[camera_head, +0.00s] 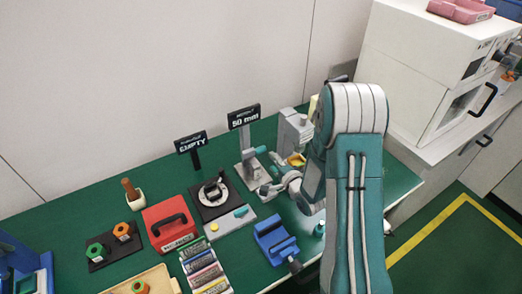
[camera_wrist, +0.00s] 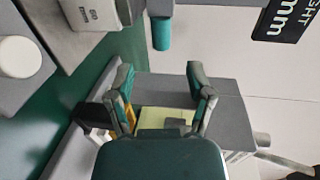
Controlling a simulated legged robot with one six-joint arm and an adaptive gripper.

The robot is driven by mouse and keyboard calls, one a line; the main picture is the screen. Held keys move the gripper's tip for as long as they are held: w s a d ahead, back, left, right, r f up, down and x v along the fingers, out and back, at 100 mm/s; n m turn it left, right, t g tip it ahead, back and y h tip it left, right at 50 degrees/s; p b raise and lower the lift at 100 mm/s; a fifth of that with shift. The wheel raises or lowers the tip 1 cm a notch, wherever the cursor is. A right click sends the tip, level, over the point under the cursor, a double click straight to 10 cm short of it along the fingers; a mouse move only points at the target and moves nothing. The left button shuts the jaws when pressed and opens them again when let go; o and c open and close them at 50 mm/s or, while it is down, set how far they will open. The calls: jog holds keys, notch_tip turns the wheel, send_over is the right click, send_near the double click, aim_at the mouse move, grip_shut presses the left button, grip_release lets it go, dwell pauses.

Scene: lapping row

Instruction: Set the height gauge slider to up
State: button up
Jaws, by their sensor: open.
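The height gauge (camera_head: 248,168) stands on the green bench below a black sign reading 50 mm. It has a grey base, an upright column and a slider with a teal handle (camera_head: 260,150). In the wrist view the teal handle (camera_wrist: 161,33) shows at the top, beyond and apart from my fingertips. My gripper (camera_head: 270,184) is just right of the gauge, low over the bench, and its fingers partly overlap the gauge's surroundings. In the wrist view my gripper (camera_wrist: 165,90) is open, with nothing held between its fingers. The lower column is hard to make out.
The 50 mm sign (camera_head: 244,116) stands behind the gauge. A grey machine (camera_head: 294,130) is close at the right. A black plate with a round dial (camera_head: 213,194) is left, and a blue vise (camera_head: 275,241) is in front. A red case (camera_head: 170,222) lies farther left.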

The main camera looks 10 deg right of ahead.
aim_at(261, 150)
jog(key=x, duration=0.8)
grip_shut()
